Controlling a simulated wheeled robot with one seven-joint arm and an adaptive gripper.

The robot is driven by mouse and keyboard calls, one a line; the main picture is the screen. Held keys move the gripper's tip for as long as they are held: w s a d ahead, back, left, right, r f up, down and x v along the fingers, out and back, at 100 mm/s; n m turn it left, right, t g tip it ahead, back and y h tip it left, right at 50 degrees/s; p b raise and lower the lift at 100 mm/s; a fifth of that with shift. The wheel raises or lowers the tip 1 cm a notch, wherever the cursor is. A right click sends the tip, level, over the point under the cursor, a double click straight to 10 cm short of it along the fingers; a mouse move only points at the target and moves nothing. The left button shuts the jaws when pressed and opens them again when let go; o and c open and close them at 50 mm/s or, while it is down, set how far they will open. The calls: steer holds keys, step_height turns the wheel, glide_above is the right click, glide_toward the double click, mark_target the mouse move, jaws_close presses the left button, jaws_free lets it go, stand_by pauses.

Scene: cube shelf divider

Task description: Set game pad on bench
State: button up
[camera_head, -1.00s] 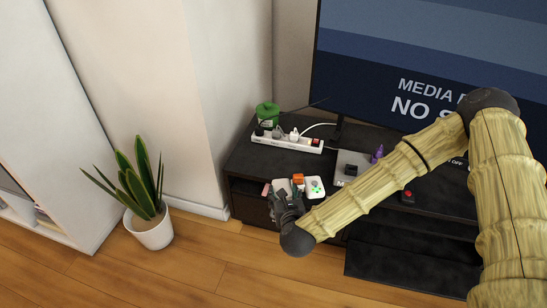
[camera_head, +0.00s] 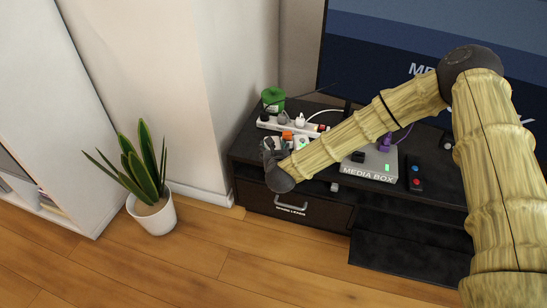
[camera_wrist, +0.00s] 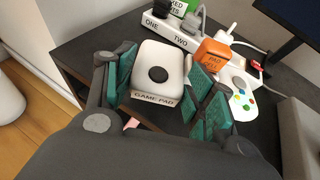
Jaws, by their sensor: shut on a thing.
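In the head view my gripper (camera_head: 272,152) and the pad (camera_head: 302,142) are at the left end of the black bench (camera_head: 250,150), just in front of the power strip. My arm hides part of the pad there. I cannot tell whether the pad touches the bench top.
A white power strip (camera_head: 275,125) with plugs lies behind the pad, with a green container (camera_head: 273,96) behind it. A media box (camera_head: 368,174) and a remote (camera_head: 415,176) are on the right. A drawer (camera_head: 291,207) is below. A plant (camera_head: 150,215) stands on the floor.

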steer(key=shift+w, duration=0.15)
steer(key=shift+f+b, duration=0.65)
steer(key=shift+f, duration=1.1)
steer(key=shift+f, duration=0.1)
steer(key=o, duration=1.1)
steer(key=p+v, duration=0.2)
steer(key=v, duration=1)
